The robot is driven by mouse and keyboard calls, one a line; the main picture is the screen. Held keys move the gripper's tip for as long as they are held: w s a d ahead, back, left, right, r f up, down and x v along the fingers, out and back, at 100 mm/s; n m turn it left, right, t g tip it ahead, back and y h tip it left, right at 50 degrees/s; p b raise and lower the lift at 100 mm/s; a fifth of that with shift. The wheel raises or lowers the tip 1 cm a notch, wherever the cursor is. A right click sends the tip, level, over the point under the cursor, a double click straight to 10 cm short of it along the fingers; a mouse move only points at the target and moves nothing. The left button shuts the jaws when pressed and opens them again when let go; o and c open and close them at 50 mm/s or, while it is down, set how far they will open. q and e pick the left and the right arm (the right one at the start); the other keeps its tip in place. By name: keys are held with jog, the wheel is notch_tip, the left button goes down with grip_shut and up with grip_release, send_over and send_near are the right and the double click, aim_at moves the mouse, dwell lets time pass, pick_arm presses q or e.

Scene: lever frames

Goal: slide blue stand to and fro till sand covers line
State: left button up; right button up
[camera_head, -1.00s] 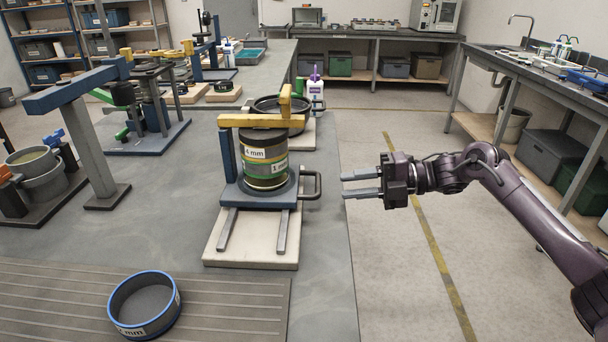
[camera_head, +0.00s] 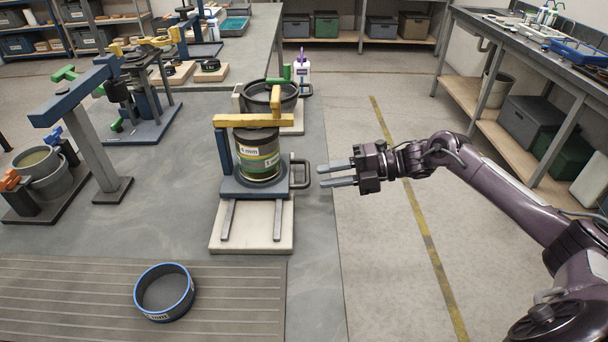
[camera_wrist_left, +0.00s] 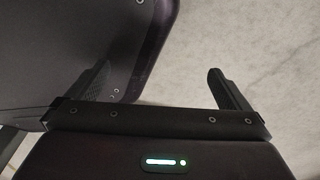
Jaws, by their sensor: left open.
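The blue stand (camera_head: 238,189) sits on two grey rails on a pale base board (camera_head: 225,240) in the head view. It carries a stack of sieves (camera_head: 258,160) labelled in mm, under a yellow clamp bar (camera_head: 236,121). A dark loop handle (camera_head: 308,174) sticks out from the stand's right side. My right gripper (camera_head: 321,176) is open and empty, its fingertips just right of the handle, seemingly apart from it. My left gripper (camera_wrist_left: 165,85) shows only in the left wrist view, open, with nothing between its fingers. I cannot make out any sand or line on the stack.
A blue-rimmed sieve (camera_head: 164,292) lies on the ribbed mat (camera_head: 60,300) in front. Behind the stand are a dark pan (camera_head: 270,96) and a white bottle (camera_head: 302,70). Other blue stands and a bucket (camera_head: 45,175) stand left. Floor is clear right of the table.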

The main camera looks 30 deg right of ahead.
aim_at(307, 177)
jog(key=x, duration=0.5)
jog(key=shift+w+a+p, duration=0.15)
jog(key=shift+a+p, duration=0.05)
jog(key=shift+p, duration=0.2)
grip_shut()
